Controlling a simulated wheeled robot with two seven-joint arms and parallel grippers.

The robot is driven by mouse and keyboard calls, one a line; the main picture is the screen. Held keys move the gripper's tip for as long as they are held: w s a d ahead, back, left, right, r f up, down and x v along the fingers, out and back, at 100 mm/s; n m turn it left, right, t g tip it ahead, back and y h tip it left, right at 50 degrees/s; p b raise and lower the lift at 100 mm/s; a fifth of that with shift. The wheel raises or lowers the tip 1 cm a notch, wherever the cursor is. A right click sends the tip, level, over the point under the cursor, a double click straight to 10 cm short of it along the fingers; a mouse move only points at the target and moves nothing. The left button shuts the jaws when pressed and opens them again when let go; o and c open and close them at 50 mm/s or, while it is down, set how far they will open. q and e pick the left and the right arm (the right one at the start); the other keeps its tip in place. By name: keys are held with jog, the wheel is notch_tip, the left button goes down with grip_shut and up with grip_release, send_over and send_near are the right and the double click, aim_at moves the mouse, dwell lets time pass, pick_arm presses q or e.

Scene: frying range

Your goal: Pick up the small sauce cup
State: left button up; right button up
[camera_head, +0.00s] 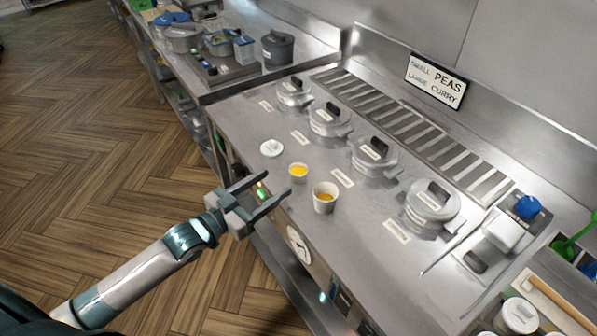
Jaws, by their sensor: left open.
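Two white cups with yellow-orange contents stand upright on the steel counter (265,121). The small sauce cup (298,173) is the smaller one, farther back and left. The larger cup (325,198) stands close to its right and nearer to me. My left gripper (277,189) comes in from the left at the counter's front edge. It is open, with nothing between its two fingers. Its fingertips point towards the cups and look apart from the small cup, just left of it. My right gripper is not in view.
A white lid-like disc (271,148) lies left of the cups. Several lidded pots, including one at the right (433,203), line the counter behind them. A tray with a blue item (528,207) is at the far right.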

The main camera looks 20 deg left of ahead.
aim_at(292, 175)
pick_arm(q)
jog(key=p+x, duration=0.1)
jog(key=x, duration=0.2)
jog(key=shift+w+d, duration=0.15)
jog(key=shift+w, duration=0.15)
jog(key=shift+w+d, duration=0.25)
jog(key=shift+w, duration=0.15)
jog(key=shift+w+d+p, duration=0.2)
jog(key=shift+w+p, duration=0.15)
jog(key=p+x, duration=0.1)
jog(key=x, duration=0.2)
jog(key=shift+w+d+f+p, duration=0.15)
jog(key=shift+w+d+p, duration=0.05)
jog(key=shift+d+p, duration=0.25)
jog(key=shift+w+d+f, duration=0.1)
jog(key=shift+w+d, duration=0.05)
jog(key=shift+w, duration=0.1)
jog(key=c, duration=0.9)
